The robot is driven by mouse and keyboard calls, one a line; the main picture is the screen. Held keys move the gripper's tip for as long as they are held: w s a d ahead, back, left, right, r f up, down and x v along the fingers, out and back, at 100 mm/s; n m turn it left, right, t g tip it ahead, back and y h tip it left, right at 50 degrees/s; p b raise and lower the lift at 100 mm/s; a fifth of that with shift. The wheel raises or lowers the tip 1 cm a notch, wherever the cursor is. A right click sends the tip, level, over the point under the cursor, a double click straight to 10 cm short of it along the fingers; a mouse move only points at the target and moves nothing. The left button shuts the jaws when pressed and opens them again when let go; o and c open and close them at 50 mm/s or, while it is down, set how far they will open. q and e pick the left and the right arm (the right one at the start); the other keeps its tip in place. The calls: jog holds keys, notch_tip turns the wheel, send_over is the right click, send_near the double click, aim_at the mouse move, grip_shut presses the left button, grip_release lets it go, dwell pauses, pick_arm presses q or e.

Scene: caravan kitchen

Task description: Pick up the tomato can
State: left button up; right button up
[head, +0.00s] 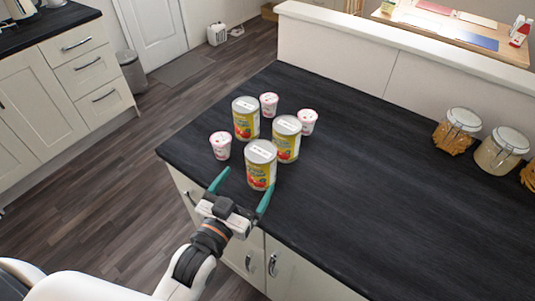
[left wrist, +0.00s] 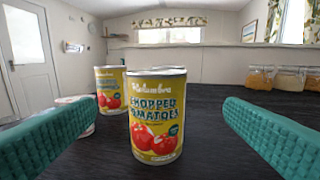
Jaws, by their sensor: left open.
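Three yellow tomato cans with pale lids stand upright on the dark counter (head: 350,215). The nearest tomato can (head: 261,170) is just ahead of my left gripper (head: 240,190). It also fills the middle of the left wrist view (left wrist: 156,115), its label reading chopped tomatoes. A second can (head: 286,140) stands behind it to the right, and a third can (head: 246,120) farther back left. My left gripper is open, with one green finger on each side of the nearest can's line and nothing between the tips. My right gripper is not in view.
Small white-and-pink cups stand among the cans: one at the left (head: 220,145), one behind (head: 269,104), one at the right (head: 307,121). Glass jars (head: 457,130) line the counter's far right.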

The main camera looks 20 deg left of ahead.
aim_at(255, 168)
pick_arm(q)
jog(key=w, duration=0.1)
jog(key=w+p, duration=0.1)
jog(key=w, duration=0.2)
jog(key=shift+w+d+r, duration=0.2)
jog(key=shift+w+d, duration=0.15)
jog(key=shift+w, duration=0.3)
jog(key=shift+w+d+p, duration=0.1)
jog(key=shift+w+p, duration=0.25)
jog(key=shift+p, duration=0.05)
jog(key=w, duration=0.1)
jog(key=w+p, duration=0.1)
jog(key=w, duration=0.2)
jog(key=shift+w+d+r+p, duration=0.1)
jog(key=shift+d+r+p, duration=0.05)
jog(key=shift+r+p, duration=0.2)
jog(key=shift+w+f, duration=0.1)
jog(key=shift+w, duration=0.1)
jog(key=shift+s, duration=0.1)
jog(key=c, duration=1.4)
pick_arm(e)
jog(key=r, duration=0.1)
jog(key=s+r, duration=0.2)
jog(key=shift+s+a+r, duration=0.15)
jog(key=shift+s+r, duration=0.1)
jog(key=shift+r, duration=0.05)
